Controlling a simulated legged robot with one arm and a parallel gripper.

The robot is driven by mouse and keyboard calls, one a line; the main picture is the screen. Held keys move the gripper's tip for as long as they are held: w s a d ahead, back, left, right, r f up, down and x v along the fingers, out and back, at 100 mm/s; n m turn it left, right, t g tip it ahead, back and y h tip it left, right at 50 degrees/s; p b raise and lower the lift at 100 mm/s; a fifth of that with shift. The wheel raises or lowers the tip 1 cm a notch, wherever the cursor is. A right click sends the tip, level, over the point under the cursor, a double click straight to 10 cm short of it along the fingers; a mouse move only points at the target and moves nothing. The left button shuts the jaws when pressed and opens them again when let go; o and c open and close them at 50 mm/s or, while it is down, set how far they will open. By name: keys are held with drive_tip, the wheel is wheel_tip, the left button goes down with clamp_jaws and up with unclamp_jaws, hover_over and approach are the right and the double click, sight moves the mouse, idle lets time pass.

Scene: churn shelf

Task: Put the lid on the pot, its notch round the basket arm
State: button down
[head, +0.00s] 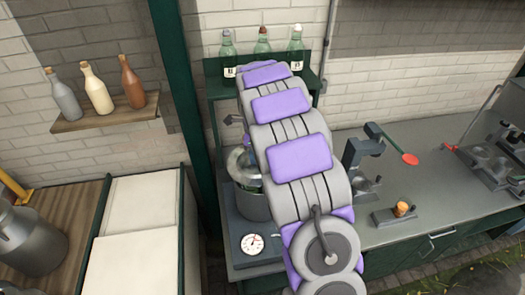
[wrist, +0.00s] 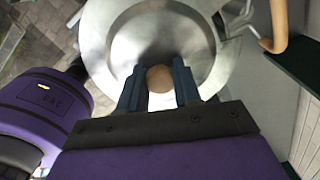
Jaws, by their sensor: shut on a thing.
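My gripper (wrist: 159,84) is shut on the round wooden knob (wrist: 159,78) of the silver metal lid (wrist: 120,50), seen from above in the wrist view. In the head view, my arm hides the gripper and much of the pot. The grey pot (head: 252,206) stands on the left end of the counter, with a shiny rounded piece, perhaps the lid, at its top. Metal parts show by the lid's right edge in the wrist view; I cannot tell the notch from the basket arm there. Whether the lid touches the pot is unclear.
A dial gauge (head: 252,243) is in front of the pot. Bottles stand on a green shelf (head: 213,87) behind. A tan curved handle (wrist: 279,25) is right of the lid.

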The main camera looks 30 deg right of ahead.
drive_tip(key=shift+a+r, duration=0.1)
drive_tip(key=shift+a, duration=0.45)
drive_tip(key=d, duration=0.6)
drive_tip(key=shift+d+f, duration=0.1)
drive_tip(key=shift+f, duration=0.15)
drive_tip(key=a, duration=0.4)
drive_tip(key=shift+r, duration=0.2)
drive_tip(key=shift+d+f, duration=0.5)
drive_tip(key=shift+d, duration=0.3)
drive_tip(key=shift+d+f, duration=0.5)
drive_tip(key=shift+d, duration=0.25)
drive_tip(key=shift+a+f, duration=0.1)
drive_tip(key=shift+a, duration=1.25)
drive_tip(key=shift+d+f, duration=0.7)
drive_tip(key=shift+d, duration=0.05)
drive_tip(key=shift+a, duration=0.65)
drive_tip(key=shift+a+f, duration=0.1)
drive_tip(key=shift+a, duration=0.05)
